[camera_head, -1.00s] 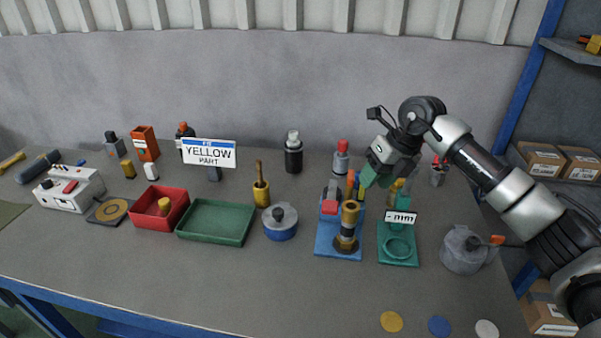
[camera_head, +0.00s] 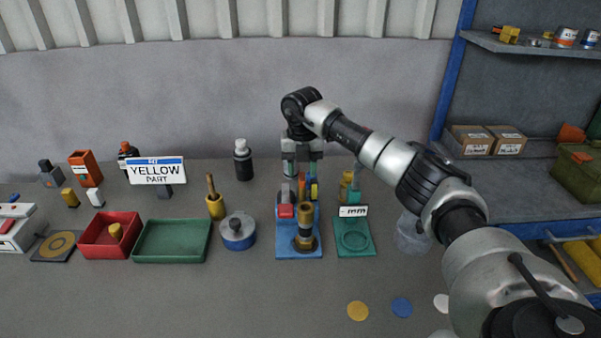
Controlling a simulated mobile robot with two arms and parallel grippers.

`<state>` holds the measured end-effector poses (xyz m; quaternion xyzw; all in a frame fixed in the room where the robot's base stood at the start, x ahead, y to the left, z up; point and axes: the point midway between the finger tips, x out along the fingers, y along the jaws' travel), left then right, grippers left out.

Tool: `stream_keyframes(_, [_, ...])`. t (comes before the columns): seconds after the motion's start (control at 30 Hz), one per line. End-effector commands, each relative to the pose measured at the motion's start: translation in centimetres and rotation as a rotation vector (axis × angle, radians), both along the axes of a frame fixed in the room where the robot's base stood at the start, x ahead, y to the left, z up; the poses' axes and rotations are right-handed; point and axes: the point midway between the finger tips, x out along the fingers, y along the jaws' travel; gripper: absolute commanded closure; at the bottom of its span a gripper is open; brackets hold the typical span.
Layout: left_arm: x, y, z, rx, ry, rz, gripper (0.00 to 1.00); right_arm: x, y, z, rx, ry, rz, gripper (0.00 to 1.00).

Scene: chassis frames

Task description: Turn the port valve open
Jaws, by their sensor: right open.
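No part is labelled as the port valve. A blue plate (camera_head: 288,252) on the bench carries an upright brass fitting (camera_head: 306,228) with a dark hex base, and a red block (camera_head: 286,211) beside it. I cannot tell which piece turns. My right gripper (camera_head: 302,170) is open and points down above the back of the blue plate, behind the brass fitting in the picture. Its fingertips overlap the colored pieces there, and contact cannot be judged. My left gripper is not in view.
A green fixture (camera_head: 354,249) with a "mm" label stands right of the blue plate. A blue-based pot (camera_head: 238,234), green tray (camera_head: 172,258) and red bin (camera_head: 92,248) are to its left. A black bottle (camera_head: 243,162) stands behind. The bench front is mostly clear.

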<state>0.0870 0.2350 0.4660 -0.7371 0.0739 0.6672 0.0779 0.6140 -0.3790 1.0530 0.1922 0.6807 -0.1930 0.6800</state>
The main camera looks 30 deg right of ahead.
Motion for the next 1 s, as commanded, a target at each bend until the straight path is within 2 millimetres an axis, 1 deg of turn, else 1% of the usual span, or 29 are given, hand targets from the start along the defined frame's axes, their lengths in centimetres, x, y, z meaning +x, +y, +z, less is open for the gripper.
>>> stream_keyframes(0.1, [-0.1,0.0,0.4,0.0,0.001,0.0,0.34,0.0,0.0,-1.5,0.0,0.002,0.0,0.57])
stream_keyframes(0.2, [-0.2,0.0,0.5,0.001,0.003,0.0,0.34,0.0,0.0,-2.2,0.0,0.0,0.001,0.57])
stream_keyframes(0.33, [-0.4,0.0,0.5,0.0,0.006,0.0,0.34,0.0,0.0,-2.6,-0.001,-0.001,0.001,0.57])
stream_keyframes(0.53, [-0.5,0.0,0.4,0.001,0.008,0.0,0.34,0.0,0.0,-2.6,-0.001,-0.001,0.002,0.57])
stream_keyframes(0.8, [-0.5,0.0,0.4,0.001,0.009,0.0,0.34,0.0,0.0,-2.5,-0.001,-0.001,0.002,0.99])
stream_keyframes(0.83, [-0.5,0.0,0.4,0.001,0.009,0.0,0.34,0.0,0.0,-2.5,-0.001,-0.001,0.002,1.0])
stream_keyframes(1.0, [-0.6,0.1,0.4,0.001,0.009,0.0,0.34,0.0,0.0,-2.5,-0.001,-0.001,0.007,1.0])
